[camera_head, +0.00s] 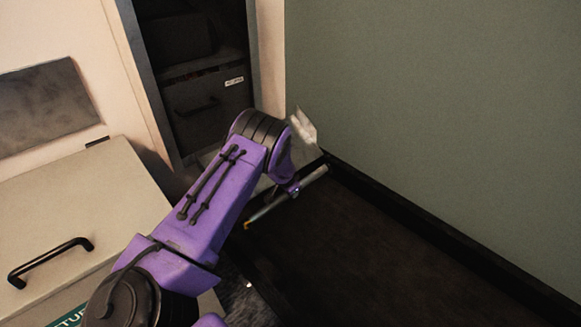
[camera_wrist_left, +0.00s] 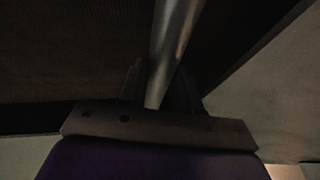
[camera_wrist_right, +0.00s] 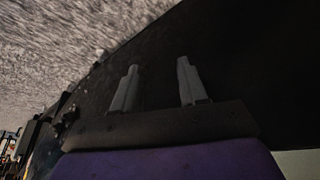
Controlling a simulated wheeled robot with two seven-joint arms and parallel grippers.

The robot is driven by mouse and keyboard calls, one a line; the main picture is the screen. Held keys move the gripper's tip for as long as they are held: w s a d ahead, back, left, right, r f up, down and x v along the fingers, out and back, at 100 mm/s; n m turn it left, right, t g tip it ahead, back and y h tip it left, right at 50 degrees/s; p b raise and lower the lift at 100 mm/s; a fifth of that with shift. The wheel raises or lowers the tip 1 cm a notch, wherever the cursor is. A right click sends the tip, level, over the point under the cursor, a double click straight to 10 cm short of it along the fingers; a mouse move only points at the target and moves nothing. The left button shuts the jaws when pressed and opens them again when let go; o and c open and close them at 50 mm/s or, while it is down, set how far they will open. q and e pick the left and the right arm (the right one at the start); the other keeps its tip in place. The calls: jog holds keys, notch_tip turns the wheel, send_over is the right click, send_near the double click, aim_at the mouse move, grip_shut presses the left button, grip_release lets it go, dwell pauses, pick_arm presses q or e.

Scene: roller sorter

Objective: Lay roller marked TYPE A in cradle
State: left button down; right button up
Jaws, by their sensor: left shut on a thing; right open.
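A slim grey metal roller (camera_head: 268,212) shows past the end of my purple left arm in the head view. It is tilted, with its upper end near the green wall and an orange-yellow tip at its lower end. My left gripper (camera_wrist_left: 158,90) is shut on the roller (camera_wrist_left: 175,40), which runs up between its fingers in the left wrist view. No TYPE A mark can be read on it. My right gripper (camera_wrist_right: 155,85) shows only in its own wrist view, open and empty. I see no cradle that I can make out.
A green wall (camera_head: 430,110) with a black skirting stands at the right. A dark cabinet (camera_head: 195,80) with a handled drawer is behind my arm. A pale box-like unit with a black handle (camera_head: 50,262) is at the left. Dark floor (camera_head: 350,260) lies open below the wall.

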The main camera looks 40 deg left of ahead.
pick_arm(q)
jog(key=shift+s+d+f, duration=0.15)
jog(key=shift+s+f, duration=0.15)
jog(key=shift+f, duration=0.1)
jog(key=c, duration=0.8)
grip_release()
jog(key=shift+f, duration=0.1)
jog(key=shift+c, duration=0.2)
jog(key=shift+o, duration=0.6)
jog(key=shift+w+f, duration=0.1)
jog(key=shift+r, duration=0.35)
jog(key=p+v, duration=0.3)
jog(key=v, duration=0.7)
jog(key=shift+r, duration=0.1)
